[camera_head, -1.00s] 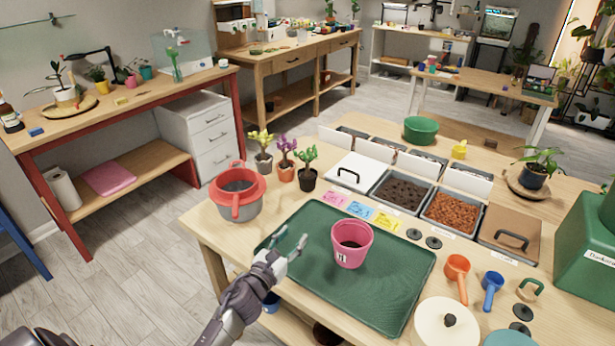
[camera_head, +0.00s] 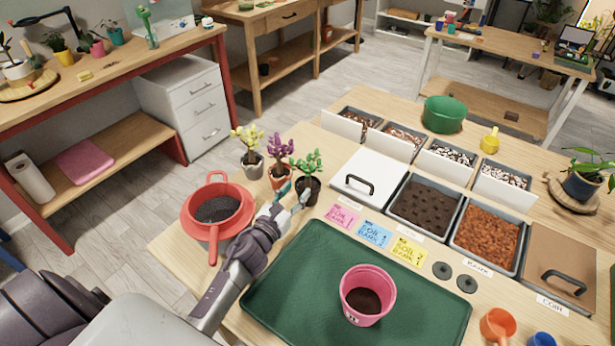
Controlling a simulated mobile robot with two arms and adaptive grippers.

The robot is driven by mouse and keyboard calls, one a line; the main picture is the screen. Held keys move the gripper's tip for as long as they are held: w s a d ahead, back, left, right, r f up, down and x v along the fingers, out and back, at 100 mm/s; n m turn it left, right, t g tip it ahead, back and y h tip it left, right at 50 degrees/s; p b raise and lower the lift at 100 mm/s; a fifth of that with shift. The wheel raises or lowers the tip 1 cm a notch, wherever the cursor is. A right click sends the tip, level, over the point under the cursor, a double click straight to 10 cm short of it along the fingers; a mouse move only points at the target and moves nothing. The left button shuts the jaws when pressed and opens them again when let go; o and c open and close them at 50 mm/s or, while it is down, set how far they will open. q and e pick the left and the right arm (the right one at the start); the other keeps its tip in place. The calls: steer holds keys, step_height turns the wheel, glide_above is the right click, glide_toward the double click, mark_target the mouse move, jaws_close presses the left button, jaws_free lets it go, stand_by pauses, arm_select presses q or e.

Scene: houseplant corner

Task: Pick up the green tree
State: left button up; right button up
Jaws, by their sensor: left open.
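The green tree (camera_head: 309,163) is a small green plant in a black pot (camera_head: 310,188). It stands on the wooden table, at the right end of a row with a purple plant (camera_head: 280,148) and a yellow plant (camera_head: 248,139). My left gripper (camera_head: 294,192) is open right at the front of the black pot, its fingers overlapping the lower part of the pot in the view. I cannot tell whether the fingers touch the pot. My right gripper is not in view.
A red sieve on a grey pot (camera_head: 217,208) stands left of my left arm. A green tray (camera_head: 262,297) with a pink pot (camera_head: 367,296) lies in front. Coloured cards (camera_head: 375,234) and a white-lidded bin (camera_head: 370,176) are close on the right.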

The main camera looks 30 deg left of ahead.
mark_target(306, 178)
arm_select(q)
steer(key=shift+w+d+r, duration=0.25)
steer(key=shift+w+r, duration=0.1)
steer(key=shift+w, duration=0.55)
steer(key=w, duration=0.5)
steer(key=shift+f+b, duration=0.15)
steer(key=shift+b, duration=0.25)
jaws_close()
